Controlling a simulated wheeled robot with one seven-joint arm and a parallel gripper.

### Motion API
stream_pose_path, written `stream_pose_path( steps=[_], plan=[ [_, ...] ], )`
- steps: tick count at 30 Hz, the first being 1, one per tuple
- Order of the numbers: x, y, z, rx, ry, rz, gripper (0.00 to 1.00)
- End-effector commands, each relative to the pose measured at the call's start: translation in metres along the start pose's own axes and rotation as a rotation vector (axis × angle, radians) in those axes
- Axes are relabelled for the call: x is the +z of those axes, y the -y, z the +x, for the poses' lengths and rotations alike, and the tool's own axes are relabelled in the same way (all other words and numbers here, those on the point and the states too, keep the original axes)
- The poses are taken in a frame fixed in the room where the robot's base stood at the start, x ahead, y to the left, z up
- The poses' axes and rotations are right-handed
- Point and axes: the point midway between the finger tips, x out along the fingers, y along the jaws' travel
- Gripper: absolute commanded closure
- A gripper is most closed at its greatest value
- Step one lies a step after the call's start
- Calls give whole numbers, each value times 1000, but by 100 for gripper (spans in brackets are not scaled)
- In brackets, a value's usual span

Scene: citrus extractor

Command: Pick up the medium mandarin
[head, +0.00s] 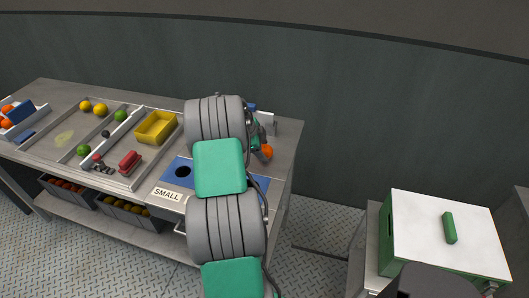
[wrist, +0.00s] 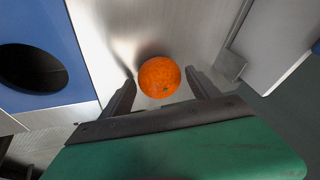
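An orange mandarin (wrist: 159,78) lies on a bare metal surface in the wrist view, a little ahead of my fingertips and roughly centred between them. My gripper (wrist: 160,88) is open, with one dark finger on each side of the fruit. I see no clear contact with it. In the head view the mandarin (head: 266,152) shows at the right end of the bench, just right of my gripper (head: 259,143), which is partly hidden by my arm.
A blue panel (wrist: 70,75) with a round dark hole lies left of the mandarin. A grey metal block (wrist: 229,64) stands to its right. The bench (head: 65,95) also holds a yellow tray (head: 155,127), several fruits and a red brush-like item (head: 130,161). A white-topped green box (head: 420,235) stands apart at right.

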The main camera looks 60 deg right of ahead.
Motion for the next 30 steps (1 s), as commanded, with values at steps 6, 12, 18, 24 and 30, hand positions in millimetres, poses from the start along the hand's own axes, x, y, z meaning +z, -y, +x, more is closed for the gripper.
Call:
stream_pose_path(
  steps=[6, 12, 18, 24, 30],
  plan=[
    [0, 0, 0, 0, 0, 0, 48],
    [0, 0, 0, 0, 0, 0, 64],
    [0, 0, 0, 0, 0, 0, 81],
    [0, 0, -1, 0, 0, 0, 89],
    [-1, 1, -2, -2, 0, 0, 89]
  ],
)
